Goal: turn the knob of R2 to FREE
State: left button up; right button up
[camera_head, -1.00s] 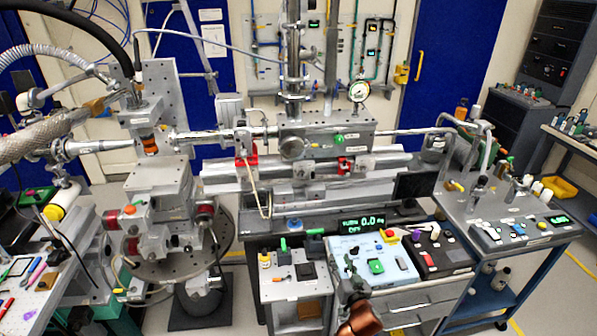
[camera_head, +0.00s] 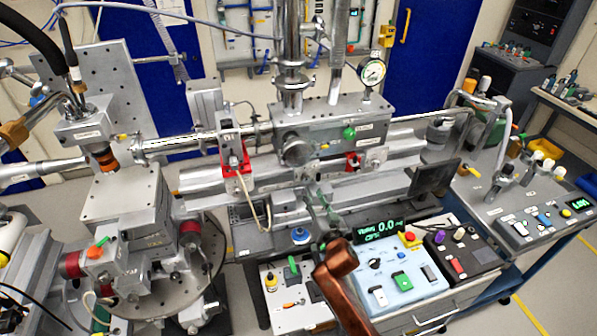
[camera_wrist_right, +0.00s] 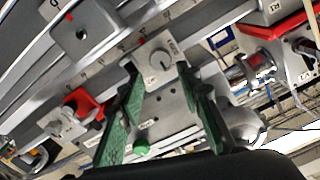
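My right gripper (camera_head: 318,198) reaches up in front of the long rail carriage in the head view; its fingers look small and dark there. In the right wrist view its two green-padded fingers (camera_wrist_right: 160,82) stand apart with nothing gripped. A round grey knob (camera_wrist_right: 161,62) on a light plate shows between and beyond the fingertips. The plate has a red mark and small lettering I cannot read. A second plate with a dark round centre (camera_wrist_right: 82,32) is at upper left. I cannot tell from the labels which is R2. I see no left gripper.
Red clamps (camera_head: 237,180) sit on the rail. A green button (camera_head: 349,133) is on the grey box above. Below are a blue-white control panel (camera_head: 377,289) and a dark panel (camera_head: 465,247). A tilted dark screen (camera_head: 433,177) stands to the right of the gripper.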

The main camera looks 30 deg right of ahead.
aim_at(307, 180)
jog(key=x, duration=0.4)
jog(key=shift+w+r, duration=0.2)
jog(key=shift+r, duration=0.05)
jog(key=shift+b+x, duration=0.3)
jog(key=shift+x, duration=1.3)
jog(key=shift+f, duration=0.1)
jog(key=c, duration=0.4)
grip_shut()
pick_arm(q)
jog(key=s, duration=0.2)
jog(key=shift+s+f, duration=0.3)
